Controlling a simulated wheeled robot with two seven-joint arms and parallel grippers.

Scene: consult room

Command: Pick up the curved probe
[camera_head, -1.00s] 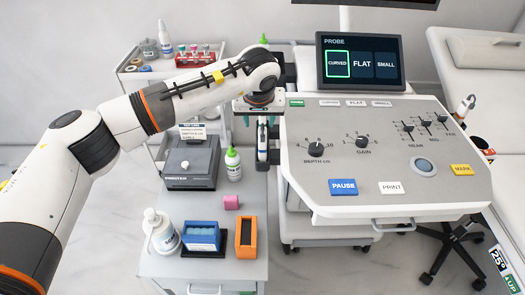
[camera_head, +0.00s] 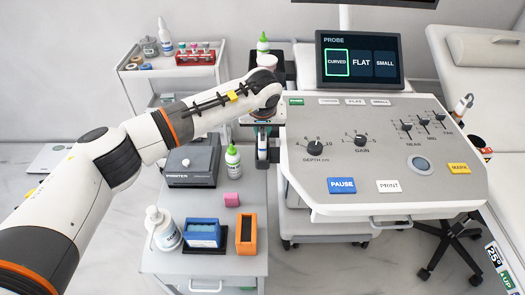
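The curved probe cannot be made out for certain; my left arm covers much of the area at the console's left edge. My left gripper (camera_head: 262,140) points down there, beside the console (camera_head: 310,185). Dark upright parts show under it, and I cannot tell whether they are fingers, a holder or a probe. Whether it is open or shut does not show. The screen (camera_head: 360,62) has CURVED framed in green, beside FLAT and SMALL. A probe-like item (camera_head: 463,106) stands at the console's right edge; its type is unclear. My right gripper is out of view.
An examination bed (camera_head: 490,90) is at the right.

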